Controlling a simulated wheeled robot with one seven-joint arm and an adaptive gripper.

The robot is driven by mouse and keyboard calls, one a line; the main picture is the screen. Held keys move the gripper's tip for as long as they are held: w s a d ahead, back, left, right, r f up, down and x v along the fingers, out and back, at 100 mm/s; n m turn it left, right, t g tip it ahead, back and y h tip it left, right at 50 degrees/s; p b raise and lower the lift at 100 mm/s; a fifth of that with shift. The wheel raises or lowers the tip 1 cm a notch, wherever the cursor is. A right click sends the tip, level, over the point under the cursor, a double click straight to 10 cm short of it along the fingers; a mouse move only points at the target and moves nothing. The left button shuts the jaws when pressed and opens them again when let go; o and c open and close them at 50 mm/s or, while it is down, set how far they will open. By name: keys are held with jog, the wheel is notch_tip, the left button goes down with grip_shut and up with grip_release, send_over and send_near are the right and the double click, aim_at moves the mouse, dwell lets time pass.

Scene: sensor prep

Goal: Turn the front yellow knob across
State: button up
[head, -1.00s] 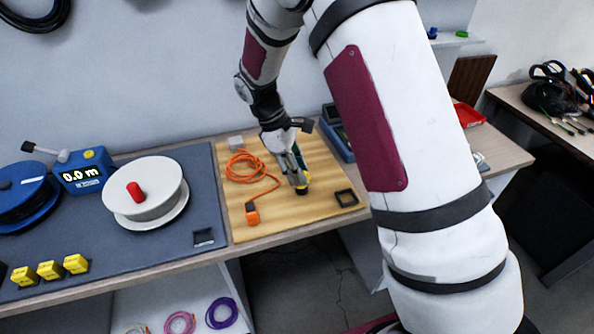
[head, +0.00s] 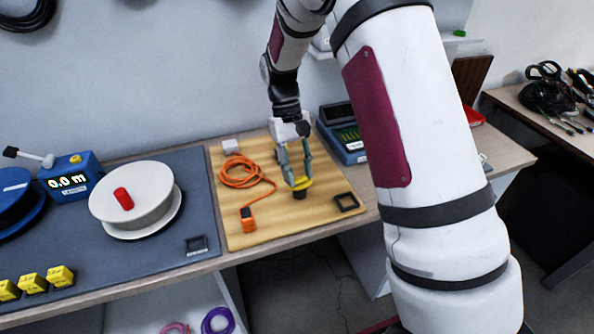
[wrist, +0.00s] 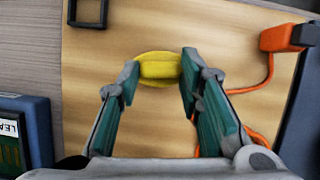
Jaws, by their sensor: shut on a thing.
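The front yellow knob (head: 302,184) sits on a dark base on the wooden board. In the wrist view the knob (wrist: 160,69) is a round yellow disc with a raised bar, which lies across the picture. My gripper (head: 298,182) points down at the knob from above. Its two fingers stand at either end of the bar, and my gripper (wrist: 160,76) is shut on the knob. The fingers hide part of the knob in the head view.
An orange cable (head: 240,172) with an orange plug (head: 248,220) lies left of the knob. A black square frame (head: 346,201) lies to the right. A blue device (head: 344,135) stands behind. A white reel (head: 132,197) is on the grey mat (head: 205,215).

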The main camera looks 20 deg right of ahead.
jog(key=shift+m+y, duration=0.3)
jog(key=shift+m, duration=0.3)
jog(key=o, duration=1.2)
jog(key=shift+c, duration=0.2)
jog(key=shift+r, duration=0.1)
jog(key=v, duration=1.2)
jog(key=shift+s+d, duration=0.1)
